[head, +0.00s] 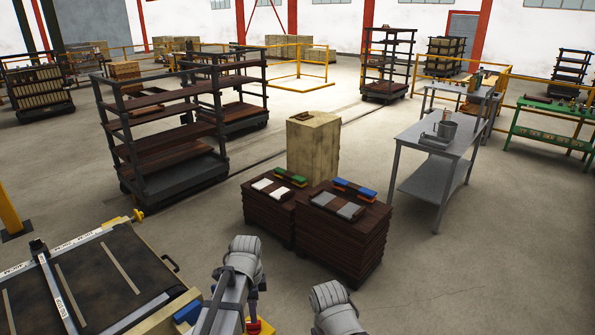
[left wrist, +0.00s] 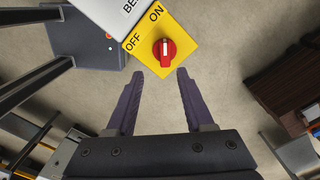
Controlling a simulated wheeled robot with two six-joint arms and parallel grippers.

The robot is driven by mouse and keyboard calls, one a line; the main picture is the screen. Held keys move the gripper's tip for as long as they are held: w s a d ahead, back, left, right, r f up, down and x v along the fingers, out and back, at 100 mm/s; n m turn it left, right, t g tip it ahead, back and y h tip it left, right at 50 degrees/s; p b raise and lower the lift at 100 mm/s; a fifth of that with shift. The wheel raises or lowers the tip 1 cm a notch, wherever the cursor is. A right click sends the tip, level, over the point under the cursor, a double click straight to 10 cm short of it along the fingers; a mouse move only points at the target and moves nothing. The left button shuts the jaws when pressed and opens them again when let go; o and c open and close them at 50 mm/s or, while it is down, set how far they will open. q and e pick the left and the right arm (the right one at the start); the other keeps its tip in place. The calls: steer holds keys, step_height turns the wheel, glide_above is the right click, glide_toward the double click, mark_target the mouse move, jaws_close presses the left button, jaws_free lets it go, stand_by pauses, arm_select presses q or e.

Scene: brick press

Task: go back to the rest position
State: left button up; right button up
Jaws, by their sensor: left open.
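My left gripper (left wrist: 157,78) is open and empty in the left wrist view, its two dark purple fingers apart. Just beyond the fingertips, in that view, is a red rotary knob (left wrist: 165,50) on a yellow plate (left wrist: 183,28) marked OFF and ON. The knob is not between the fingers, and whether they touch the plate cannot be told. In the head view my left arm is at the bottom centre and largely hides its gripper. A bit of yellow (head: 262,327) shows beside it. My right gripper is not in view; only a grey arm part shows at the bottom.
A dark-topped machine table (head: 95,275) stands at lower left. Two stacks of brown boards (head: 345,245) carry coloured blocks. Behind them are a tan block (head: 313,150), a dark shelf rack (head: 165,150) and a grey metal table (head: 430,140). Open concrete floor lies at the right.

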arm_select(q)
steer(key=s+d+f+n+y+b, duration=0.1)
steer(key=s+d+f+n+b, duration=0.8)
steer(key=s+n, duration=0.3)
steer(key=shift+s+d+f, duration=0.25)
steer(key=shift+s+f, duration=0.35)
steer(key=shift+s, duration=0.3)
steer(key=shift+s, duration=0.1)
